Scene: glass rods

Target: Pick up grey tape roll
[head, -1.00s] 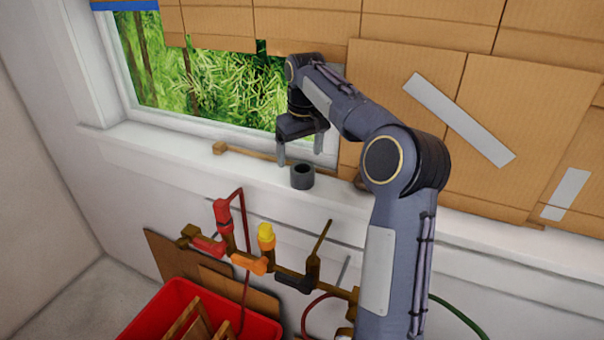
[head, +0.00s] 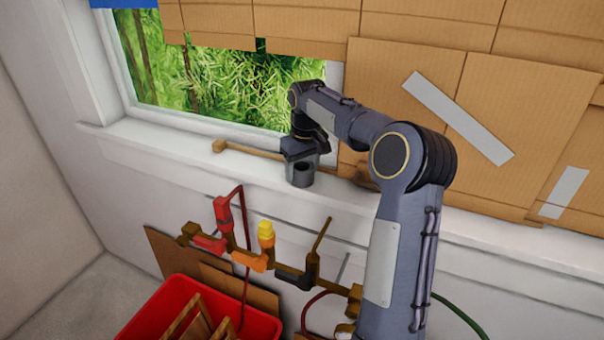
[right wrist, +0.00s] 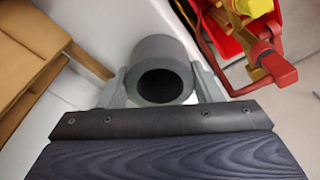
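The grey tape roll (head: 301,180) stands upright on the white window sill, a dark short cylinder with a round hole. In the right wrist view the tape roll (right wrist: 162,48) sits between the two grey fingers, its hole facing the camera. My right gripper (head: 303,166) reaches down over the roll from above, one finger on each side. In the right wrist view the fingers of the right gripper (right wrist: 160,86) lie close against both sides of the roll, with no clear gap. The roll still appears to rest on the sill. My left gripper is not in view.
A wooden stick (head: 250,152) lies on the sill (head: 150,141) behind the roll. Brown pipes with a yellow-topped valve (head: 266,232) and red fittings (head: 223,212) run below the sill. A red crate (head: 255,325) with wood pieces stands on the floor. Cardboard (head: 430,90) covers part of the window.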

